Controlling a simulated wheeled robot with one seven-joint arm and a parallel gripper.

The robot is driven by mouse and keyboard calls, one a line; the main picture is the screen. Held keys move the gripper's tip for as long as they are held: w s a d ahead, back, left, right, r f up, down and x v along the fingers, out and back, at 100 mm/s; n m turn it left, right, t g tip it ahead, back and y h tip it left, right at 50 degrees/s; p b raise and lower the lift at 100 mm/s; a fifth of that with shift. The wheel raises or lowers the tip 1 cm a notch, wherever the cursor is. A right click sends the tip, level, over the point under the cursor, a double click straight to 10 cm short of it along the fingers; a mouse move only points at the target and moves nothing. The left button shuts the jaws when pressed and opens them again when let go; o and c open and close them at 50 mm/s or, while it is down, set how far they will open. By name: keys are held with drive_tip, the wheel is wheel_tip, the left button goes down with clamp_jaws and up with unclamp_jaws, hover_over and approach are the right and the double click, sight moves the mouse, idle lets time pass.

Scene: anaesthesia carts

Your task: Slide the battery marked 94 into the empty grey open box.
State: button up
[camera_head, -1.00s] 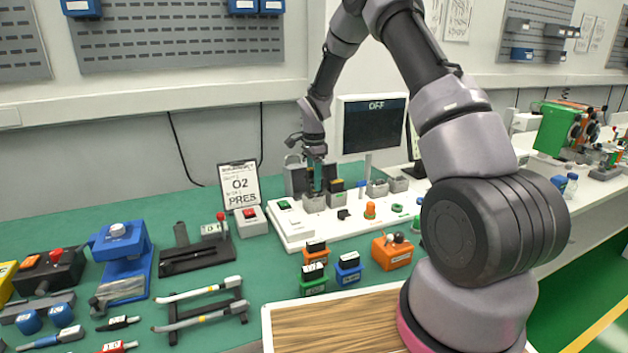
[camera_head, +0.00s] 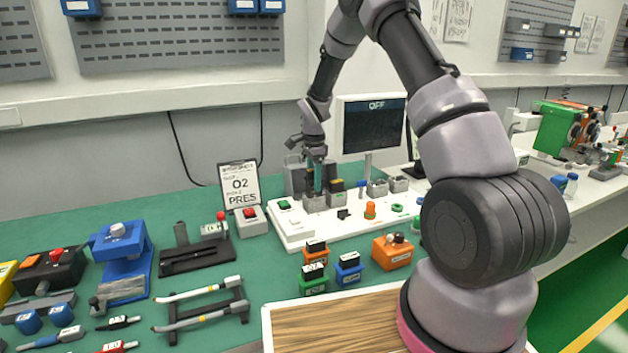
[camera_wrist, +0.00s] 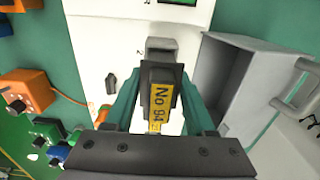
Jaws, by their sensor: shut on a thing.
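The battery marked 94 (camera_wrist: 162,98), a dark block with a yellow label reading "No 94", is held between my gripper's teal fingers (camera_wrist: 158,100). In the head view my gripper (camera_head: 317,190) points down at the leftmost small grey box (camera_head: 314,204) on the white board. In the wrist view a small grey box (camera_wrist: 162,46) shows just beyond the battery's end. The battery hides part of it, and I cannot tell whether the battery has entered it. A larger grey open box with a handle (camera_wrist: 222,85) looks empty, right of my gripper in the wrist view.
Beside the leftmost small box, another holds a dark block (camera_head: 336,186). More small grey boxes (camera_head: 377,190) stand to the right on the white board (camera_head: 300,238). A monitor (camera_head: 372,125) stands behind. Orange, green and blue blocks (camera_head: 347,268) stand in front.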

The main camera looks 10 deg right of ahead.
drive_tip(key=shift+f, duration=1.25)
drive_tip(key=o, duration=1.2)
wheel_tip(320, 180, up, 11)
drive_tip(key=shift+f, duration=0.1)
